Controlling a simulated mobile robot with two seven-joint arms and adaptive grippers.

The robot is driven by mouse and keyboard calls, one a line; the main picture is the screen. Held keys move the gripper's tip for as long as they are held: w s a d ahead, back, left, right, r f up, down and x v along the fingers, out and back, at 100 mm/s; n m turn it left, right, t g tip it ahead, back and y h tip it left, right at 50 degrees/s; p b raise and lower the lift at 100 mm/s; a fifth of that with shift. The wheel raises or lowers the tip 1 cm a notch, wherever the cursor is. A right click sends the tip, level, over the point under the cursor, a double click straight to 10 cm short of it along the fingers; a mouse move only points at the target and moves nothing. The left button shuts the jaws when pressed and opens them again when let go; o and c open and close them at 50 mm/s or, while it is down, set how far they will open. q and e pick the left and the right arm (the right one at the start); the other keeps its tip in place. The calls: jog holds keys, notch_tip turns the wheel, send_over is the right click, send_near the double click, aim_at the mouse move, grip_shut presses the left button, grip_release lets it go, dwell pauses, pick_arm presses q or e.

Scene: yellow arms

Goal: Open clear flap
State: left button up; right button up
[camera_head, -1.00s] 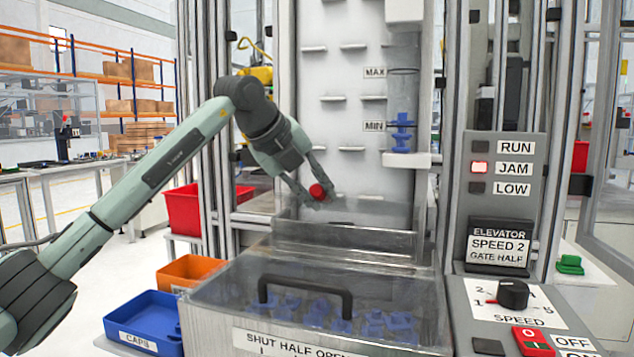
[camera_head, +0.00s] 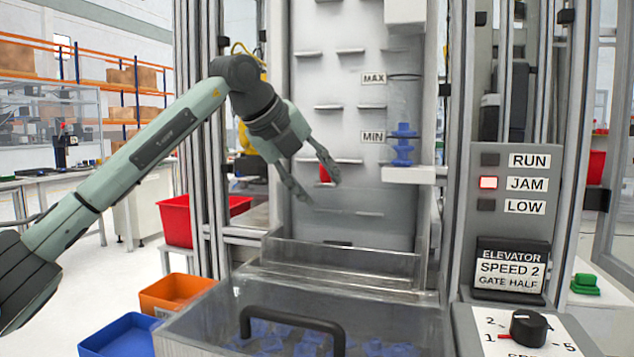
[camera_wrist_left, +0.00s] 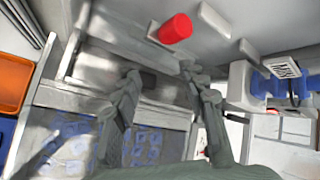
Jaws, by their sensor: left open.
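A red knob (camera_head: 325,173) shows in front of the white elevator panel, partly hidden by a finger of my left gripper (camera_head: 322,192). A faint see-through sheet, apparently the clear flap (camera_head: 360,229), shows below the knob; its edges are hard to make out. My left gripper is open and empty close to the knob. In the left wrist view the red knob (camera_wrist_left: 175,28) lies beyond the two spread fingertips (camera_wrist_left: 160,72), not between them. My right gripper is not in view.
Below is a clear-lidded bin with a black handle (camera_head: 292,318) and several blue parts inside. The control panel (camera_head: 512,170), its JAM light lit red, stands right. A red bin (camera_head: 176,221), an orange bin (camera_head: 172,293) and a blue bin (camera_head: 125,338) stand left.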

pick_arm(q)
jog(key=v, duration=1.2)
jog(key=shift+r, duration=0.1)
jog(key=shift+c, duration=0.4)
